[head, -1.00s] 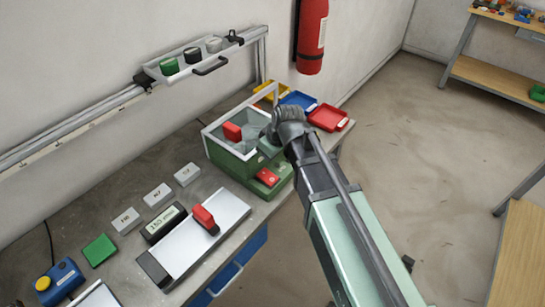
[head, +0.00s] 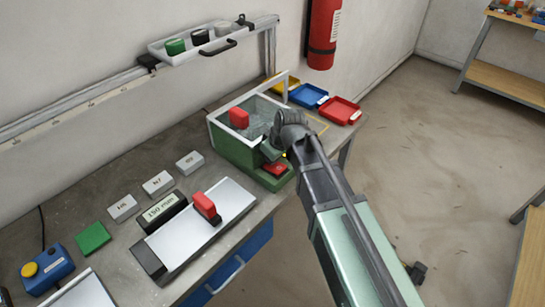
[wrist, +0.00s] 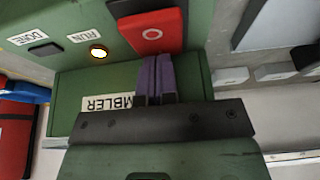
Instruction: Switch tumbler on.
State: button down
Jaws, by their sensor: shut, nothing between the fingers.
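The tumbler (head: 240,152) is a green open-topped box with a white rim and grey filling, at the back of the bench. On its front is a red rocker switch (head: 276,168), which shows in the wrist view (wrist: 152,32) with a round mark on its face. Beside it, the RUN lamp (wrist: 98,51) glows, while the DONE lamp (wrist: 46,49) is dark. A label partly hidden by my gripper reads "MBLER". My gripper (wrist: 154,60) is shut and empty, its purple fingertips right at the switch's edge; I cannot tell whether they touch.
A red block (head: 239,118) stands in the tumbler's opening. Blue (head: 309,96) and red (head: 340,110) trays lie behind it at the right. A silver plate fixture (head: 200,226) with a red handle stands nearer on the bench. A shelf (head: 214,40) hangs above.

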jog(key=shift+s+d+r, duration=0.15)
jog(key=shift+s+d, duration=0.3)
jog(key=shift+d, duration=0.15)
jog(key=shift+r+p, duration=0.1)
jog(key=shift+p, duration=0.25)
jog(key=shift+r+p, duration=0.3)
jog(key=shift+p, duration=0.05)
jog(key=p+v, duration=1.2)
jog(key=v, duration=0.1)
jog(key=shift+w+a+r, duration=0.2)
